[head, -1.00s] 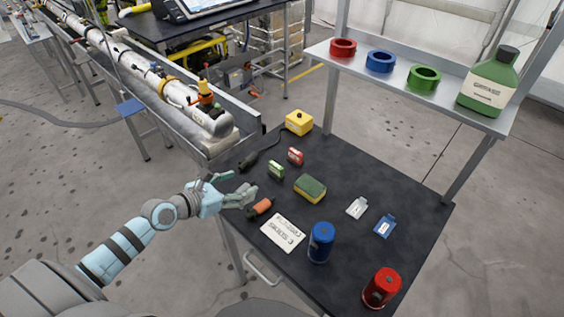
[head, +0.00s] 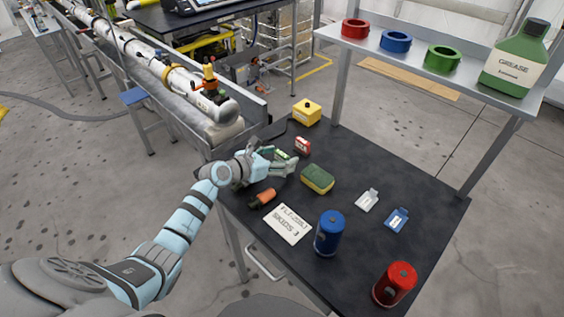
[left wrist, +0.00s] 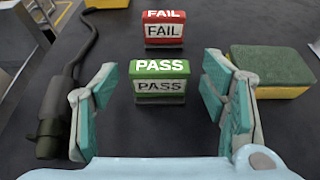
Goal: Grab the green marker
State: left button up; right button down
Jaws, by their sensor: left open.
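The green marker is a small block lettered PASS (left wrist: 159,88), upright on the dark table in the left wrist view. It also shows in the head view (head: 282,154), partly hidden by my left gripper. My left gripper (head: 279,162) is open, low over the table at the marker. In the left wrist view its two teal-padded fingers (left wrist: 160,72) stand apart, one on each side of the marker, with gaps between. The red FAIL marker (left wrist: 164,29) stands just behind the green one. My right gripper is not in view.
A black cylindrical tool with a cable (left wrist: 58,120) lies left of the left finger. A green and yellow sponge (left wrist: 270,68) lies close on the right. An orange-handled item (head: 265,197), a white card (head: 288,224), and blue (head: 329,233) and red (head: 395,284) cans are nearer.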

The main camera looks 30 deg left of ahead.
pick_arm(q)
jog(key=c, duration=1.2)
jog(key=shift+r, duration=0.1)
